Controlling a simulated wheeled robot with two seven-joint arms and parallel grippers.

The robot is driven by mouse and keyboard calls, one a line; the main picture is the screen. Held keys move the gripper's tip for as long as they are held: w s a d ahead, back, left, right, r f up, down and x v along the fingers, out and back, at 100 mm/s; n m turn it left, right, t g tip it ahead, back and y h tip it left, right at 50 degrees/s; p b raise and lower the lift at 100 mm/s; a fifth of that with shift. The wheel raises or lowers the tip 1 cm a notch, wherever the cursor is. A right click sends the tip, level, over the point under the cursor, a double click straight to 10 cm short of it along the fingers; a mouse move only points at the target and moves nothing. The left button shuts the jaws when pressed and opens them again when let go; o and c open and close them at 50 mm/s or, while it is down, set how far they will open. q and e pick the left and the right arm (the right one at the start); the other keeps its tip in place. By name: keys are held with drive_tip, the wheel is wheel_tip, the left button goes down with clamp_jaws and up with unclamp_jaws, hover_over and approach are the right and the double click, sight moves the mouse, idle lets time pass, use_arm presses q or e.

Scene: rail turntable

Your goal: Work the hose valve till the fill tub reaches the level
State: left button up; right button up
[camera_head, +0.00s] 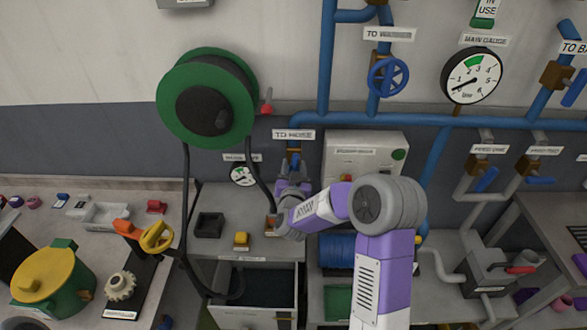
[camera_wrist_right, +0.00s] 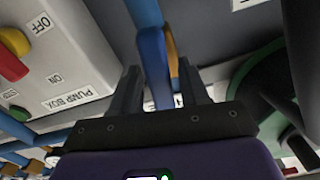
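The hose valve sits under the "TO HOSE" sign on a blue pipe. Its orange-brown body (camera_head: 293,157) shows in the head view, and its blue lever (camera_wrist_right: 153,62) shows in the right wrist view. My right gripper (camera_head: 291,190) is just below the valve. In the wrist view its fingers (camera_wrist_right: 160,72) stand apart on either side of the lever; firm contact cannot be seen. The fill tub (camera_head: 256,312) is an open grey box below, with the dark hose end over its left part. Its inside looks dark and the water level cannot be made out. My left gripper is out of view.
The green hose reel (camera_head: 180,125) hangs left, its black hose running down to the tub. A small gauge (camera_head: 242,176) is beside the valve. The pump box (camera_head: 365,148) stands right of it. The main gauge (camera_head: 472,76) is at upper right.

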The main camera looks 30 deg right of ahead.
drive_tip(key=shift+s+a, duration=0.1)
drive_tip(key=b+v, duration=0.1)
drive_tip(key=v, duration=0.6)
drive_tip(key=shift+s, duration=0.2)
idle(0.3)
